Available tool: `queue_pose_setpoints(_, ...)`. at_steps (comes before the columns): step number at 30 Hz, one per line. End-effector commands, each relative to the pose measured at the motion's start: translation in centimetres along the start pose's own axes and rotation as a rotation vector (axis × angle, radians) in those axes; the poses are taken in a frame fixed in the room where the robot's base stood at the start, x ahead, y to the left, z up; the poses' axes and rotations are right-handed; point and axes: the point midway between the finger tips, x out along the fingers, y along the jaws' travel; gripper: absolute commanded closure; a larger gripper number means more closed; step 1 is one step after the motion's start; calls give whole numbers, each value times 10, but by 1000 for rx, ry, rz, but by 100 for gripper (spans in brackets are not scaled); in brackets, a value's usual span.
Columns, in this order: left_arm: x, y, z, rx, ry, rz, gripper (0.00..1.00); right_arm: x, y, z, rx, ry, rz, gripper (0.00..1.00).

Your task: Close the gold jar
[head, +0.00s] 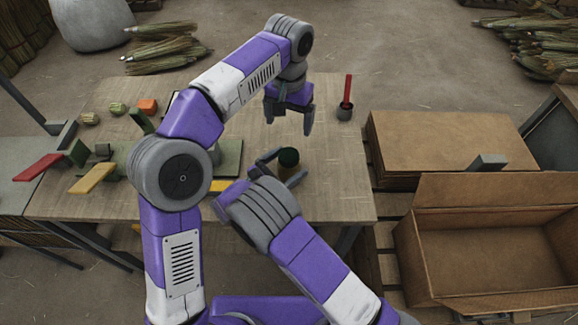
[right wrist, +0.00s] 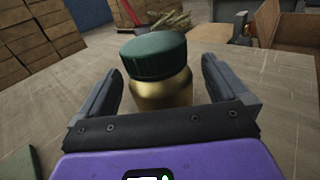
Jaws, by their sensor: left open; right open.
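The gold jar (right wrist: 161,92) stands upright on the table in the right wrist view, with a dark green lid (right wrist: 153,55) on its top. I cannot tell whether the lid is tight. In the head view mostly the lid (head: 288,157) shows; my right arm hides the jar's body. My right gripper (head: 290,163) is open, low over the table, with one finger on each side of the jar. Gaps show between the fingers and the jar in the right wrist view. My left gripper (head: 288,127) is open and empty, pointing down, farther back than the jar.
A small dark cup with a red-handled tool (head: 347,92) stands near the table's right edge. Cardboard sheets (head: 440,140) and an open box (head: 490,255) are to the right. Red (head: 38,167) and yellow (head: 92,178) levers are at the left.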

Motion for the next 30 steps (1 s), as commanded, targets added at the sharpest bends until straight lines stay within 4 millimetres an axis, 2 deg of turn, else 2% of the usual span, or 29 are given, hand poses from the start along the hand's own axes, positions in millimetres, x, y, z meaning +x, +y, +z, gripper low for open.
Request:
queue_pose_setpoints(3,-6,0,0,0,0,0,10,-22,0,2,0,-2,3,0)
queue_pose_setpoints(9,-9,0,0,0,0,0,10,-45,0,1,1,-1,2,0)
queue_pose_setpoints(30,-13,0,0,0,0,0,10,-49,0,4,0,-1,0,0)
